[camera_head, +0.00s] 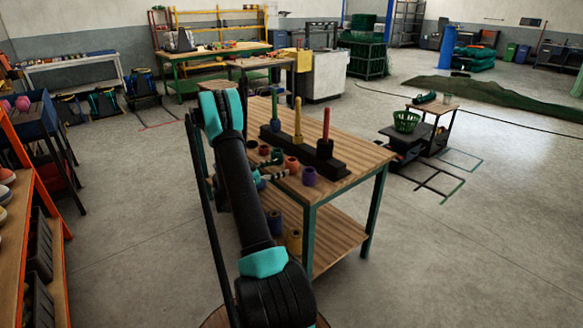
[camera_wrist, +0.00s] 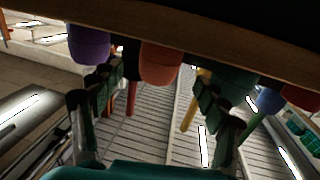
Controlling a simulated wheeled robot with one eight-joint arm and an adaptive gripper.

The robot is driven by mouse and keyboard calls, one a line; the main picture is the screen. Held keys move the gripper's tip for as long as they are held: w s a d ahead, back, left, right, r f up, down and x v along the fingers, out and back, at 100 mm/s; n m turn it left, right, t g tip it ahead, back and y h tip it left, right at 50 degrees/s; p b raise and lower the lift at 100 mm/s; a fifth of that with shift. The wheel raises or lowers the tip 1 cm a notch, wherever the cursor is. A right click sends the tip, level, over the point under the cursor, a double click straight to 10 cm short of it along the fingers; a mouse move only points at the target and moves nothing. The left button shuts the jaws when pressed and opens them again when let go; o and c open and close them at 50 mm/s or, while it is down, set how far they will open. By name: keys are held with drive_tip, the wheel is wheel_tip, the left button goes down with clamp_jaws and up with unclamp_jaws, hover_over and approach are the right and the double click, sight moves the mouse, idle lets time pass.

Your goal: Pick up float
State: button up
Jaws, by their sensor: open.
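Several short, coloured ring-like floats stand on the wooden workbench (camera_head: 355,160): purple (camera_head: 309,176), orange (camera_head: 292,164), green (camera_head: 277,156) and others behind. My gripper (camera_head: 278,168) is low over the near side of the bench top, beside this row. The wrist view is upside down. There the orange float (camera_wrist: 160,62) lies ahead between the two open, empty fingers (camera_wrist: 152,108). The purple float (camera_wrist: 88,45) is to its left and the green float (camera_wrist: 233,65) to its right. I cannot tell whether any finger touches a float.
More floats, including a yellow one (camera_head: 294,240), stand on the lower shelf. An orange shelf rack (camera_head: 45,205) is at the left.

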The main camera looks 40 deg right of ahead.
sight(286, 163)
drive_tip(key=shift+s+d+r, duration=0.1)
drive_tip(key=shift+d, duration=0.95)
drive_tip(key=shift+s+d+r, duration=0.15)
drive_tip(key=shift+d, duration=0.9)
drive_tip(key=shift+s+d+r, duration=0.1)
drive_tip(key=shift+d, duration=0.95)
drive_tip(key=shift+c, duration=0.5)
drive_tip(key=c, duration=1.2)
drive_tip(key=shift+o, duration=0.2)
drive_tip(key=shift+r, duration=0.2)
wheel_tip(286, 163, up, 20)
drive_tip(key=shift+f, duration=0.15)
